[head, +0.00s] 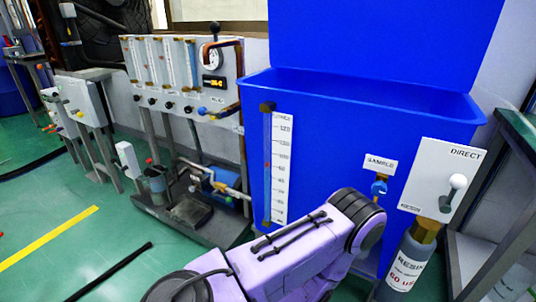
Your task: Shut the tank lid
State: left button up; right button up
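The large blue tank (335,150) stands in the middle to right of the head view. Its lid (380,35) is open, raised upright along the back rim and cut off by the top of the picture. The open mouth shows between the front rim and the lid. One of my purple arms reaches from the bottom edge across the lower front of the tank, below the rim. Its gripper does not show, and I cannot tell whether the arm touches the tank. Neither of my grippers is in view.
The tank's front carries a level gauge (278,165), a blue sample valve (379,187) and a white DIRECT panel (440,180). A resin bottle (405,268) stands below. A flowmeter stand (170,75) is at left, a metal rack (500,235) at right.

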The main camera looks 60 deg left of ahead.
aim_at(443, 44)
jog(key=u, duration=1.4)
jog(key=k, duration=0.45)
jog(key=u, duration=0.75)
jog(key=i, duration=0.75)
jog(key=z, duration=0.55)
